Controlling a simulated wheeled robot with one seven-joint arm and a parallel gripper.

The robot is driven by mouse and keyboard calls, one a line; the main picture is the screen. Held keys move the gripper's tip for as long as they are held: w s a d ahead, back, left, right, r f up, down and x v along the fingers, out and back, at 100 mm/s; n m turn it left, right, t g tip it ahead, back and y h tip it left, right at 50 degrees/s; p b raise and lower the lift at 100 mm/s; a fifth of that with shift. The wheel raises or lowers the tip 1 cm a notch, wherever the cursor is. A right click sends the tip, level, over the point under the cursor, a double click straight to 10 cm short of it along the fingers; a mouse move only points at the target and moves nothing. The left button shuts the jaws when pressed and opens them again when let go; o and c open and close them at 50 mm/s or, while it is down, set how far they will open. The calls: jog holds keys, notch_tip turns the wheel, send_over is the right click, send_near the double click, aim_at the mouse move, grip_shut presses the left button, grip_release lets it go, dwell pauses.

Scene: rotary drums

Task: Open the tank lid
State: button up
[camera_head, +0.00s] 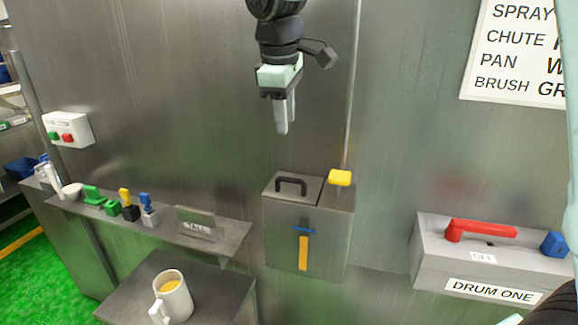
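The tank (275,240) is a grey metal box against the steel wall, right of the picture's middle. Its lid (308,188) lies flat on top and looks closed. A black loop handle (291,182) stands on the lid's left part. A yellow knob (340,177) rises at the right of the top. The tank's front has an upright orange strip (303,254) with a blue bar (307,232) across it. My gripper (283,128) points down above the handle, apart from it. Its fingers overlap almost edge-on, so their opening is unclear. Nothing shows in them.
A shelf (235,238) at left holds small green, yellow and blue items and a sign (196,222). A mug (172,298) with orange contents stands on a lower surface. At right is the DRUM ONE box (430,250) with a red lever (482,230). A red-green button box (68,129) hangs left.

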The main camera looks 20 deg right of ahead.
aim_at(289, 180)
jog(key=f+p, duration=0.1)
jog(key=f, duration=0.3)
jog(key=w+d+f+p, duration=0.1)
jog(key=f, duration=0.4)
jog(key=w+f+p, duration=0.1)
jog(key=f, duration=0.4)
jog(key=shift+w+d+f, duration=0.1)
jog(key=shift+d, duration=0.2)
grip_shut()
